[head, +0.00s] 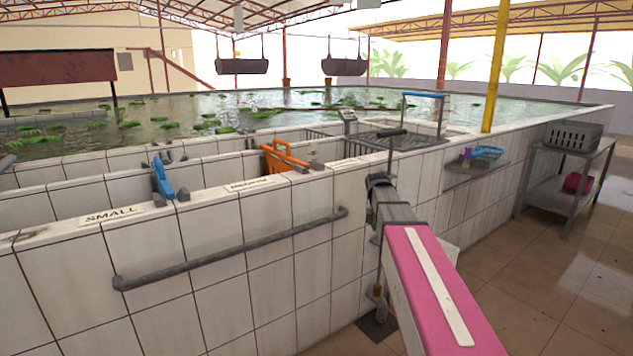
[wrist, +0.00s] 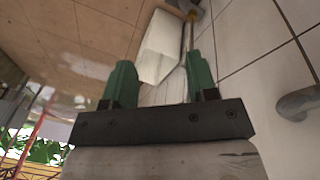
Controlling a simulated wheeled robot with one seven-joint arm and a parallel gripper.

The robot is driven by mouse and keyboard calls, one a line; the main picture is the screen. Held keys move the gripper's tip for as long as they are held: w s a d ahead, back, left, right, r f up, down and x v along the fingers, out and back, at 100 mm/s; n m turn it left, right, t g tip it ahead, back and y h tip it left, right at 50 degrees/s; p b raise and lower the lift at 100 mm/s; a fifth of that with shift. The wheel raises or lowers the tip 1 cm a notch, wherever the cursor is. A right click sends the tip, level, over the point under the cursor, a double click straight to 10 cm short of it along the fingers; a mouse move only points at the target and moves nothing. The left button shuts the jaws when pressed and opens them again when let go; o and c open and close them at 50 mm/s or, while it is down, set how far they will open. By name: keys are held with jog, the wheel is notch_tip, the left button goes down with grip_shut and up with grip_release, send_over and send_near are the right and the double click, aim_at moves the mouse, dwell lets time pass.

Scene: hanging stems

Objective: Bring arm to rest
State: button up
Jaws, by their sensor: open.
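My gripper (wrist: 160,62) shows in the wrist view as two green fingers set wide apart on a dark bar. It is open, and nothing is held between the fingers. Behind them are white tiles, a white box (wrist: 160,45) and a thin pipe. In the head view my pink arm reaches forward from the bottom right to the white tiled wall (head: 255,250). I cannot make out the fingers in the head view.
A grey rail (head: 230,250) runs along the wall. Blue (head: 162,180) and orange (head: 283,157) holders sit on the ledge. A steel rack (head: 570,180) bears a grey crate (head: 573,136). The brown tiled floor (head: 560,280) is open at right.

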jog(key=s+a+f+n+y, duration=0.1)
jog(key=s+a+f+n, duration=0.1)
jog(key=s+f, duration=0.7)
jog(key=s+a+f+n+y, duration=0.1)
jog(key=s+a+f+n, duration=0.1)
jog(key=s+f, duration=0.8)
jog(key=s+a, duration=0.1)
jog(key=s, duration=0.2)
jog(key=shift+s+a+g, duration=0.2)
jog(key=shift+s+g, duration=0.1)
jog(key=shift+s, duration=0.05)
jog(key=shift+f, duration=0.1)
